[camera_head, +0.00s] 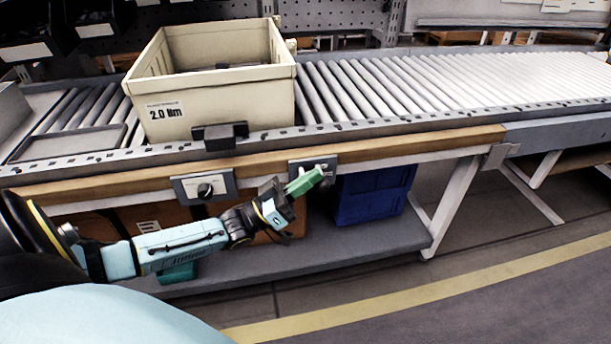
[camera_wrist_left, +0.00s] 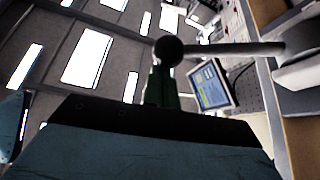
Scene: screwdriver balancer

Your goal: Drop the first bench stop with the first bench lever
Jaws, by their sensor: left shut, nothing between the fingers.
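A lever with a dark round knob (camera_wrist_left: 168,48) and a grey rod (camera_wrist_left: 235,48) shows in the left wrist view, its rod running right to a mount on the bench front. In the head view its grey plate (camera_head: 297,167) sits on the wooden front rail, mostly behind my gripper. My left gripper (camera_head: 318,176) has green fingers, shut and empty, at the lever. In the left wrist view the fingers (camera_wrist_left: 163,82) end just by the knob; I cannot tell whether they touch. A black stop block (camera_head: 220,136) stands upright at the conveyor edge, against the crate's front. My right gripper is not in view.
A beige crate (camera_head: 215,105) marked 2.0 Nm sits on the roller conveyor (camera_head: 400,85). A second grey plate with a dial (camera_head: 204,188) is left on the wooden rail (camera_head: 420,142). A blue bin (camera_head: 375,195) stands on the lower shelf. A monitor (camera_wrist_left: 213,87) shows behind the lever.

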